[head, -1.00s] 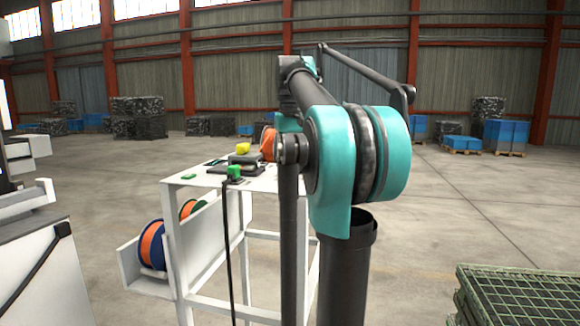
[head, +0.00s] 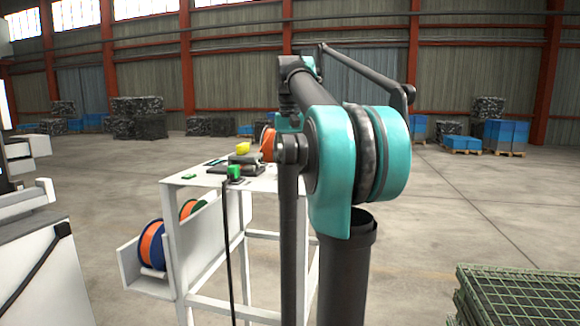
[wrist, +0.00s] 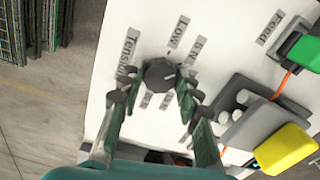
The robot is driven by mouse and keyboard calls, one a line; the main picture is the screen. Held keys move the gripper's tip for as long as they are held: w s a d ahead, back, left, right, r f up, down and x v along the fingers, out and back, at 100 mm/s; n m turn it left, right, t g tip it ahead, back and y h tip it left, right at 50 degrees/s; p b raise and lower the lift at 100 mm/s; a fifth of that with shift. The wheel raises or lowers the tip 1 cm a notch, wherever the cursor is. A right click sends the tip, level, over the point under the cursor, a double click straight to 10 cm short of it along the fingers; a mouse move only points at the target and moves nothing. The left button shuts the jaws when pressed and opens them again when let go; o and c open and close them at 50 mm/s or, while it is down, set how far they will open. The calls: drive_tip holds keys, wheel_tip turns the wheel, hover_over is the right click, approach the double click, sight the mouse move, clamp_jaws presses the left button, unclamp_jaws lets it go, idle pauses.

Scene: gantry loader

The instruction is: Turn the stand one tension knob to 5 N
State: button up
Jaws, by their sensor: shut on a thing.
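The dark round tension knob (wrist: 158,74) sits on the white top of the stand in the wrist view, beside the printed word "Tension". The words "Low" and what looks like "5 N" are printed around it; other labels there are partly covered. My gripper (wrist: 154,88) has one finger on each side of the knob and is shut on it. The knob's pointer is too small to read clearly. In the head view the white stand (head: 190,181) shows, but my arm hides the knob and gripper.
A yellow block (wrist: 284,147), a green piece (wrist: 303,50) and grey parts lie right of the knob, near the "Feed" label. Orange spools (head: 152,244) sit on the stand's lower shelf. Green crates (head: 520,295) stand at the front right.

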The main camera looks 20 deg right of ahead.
sight(291, 168)
drive_tip(key=o, duration=1.1)
drive_tip(key=shift+o, duration=0.2)
wheel_tip(291, 168, up, 12)
drive_tip(key=shift+d, duration=0.1)
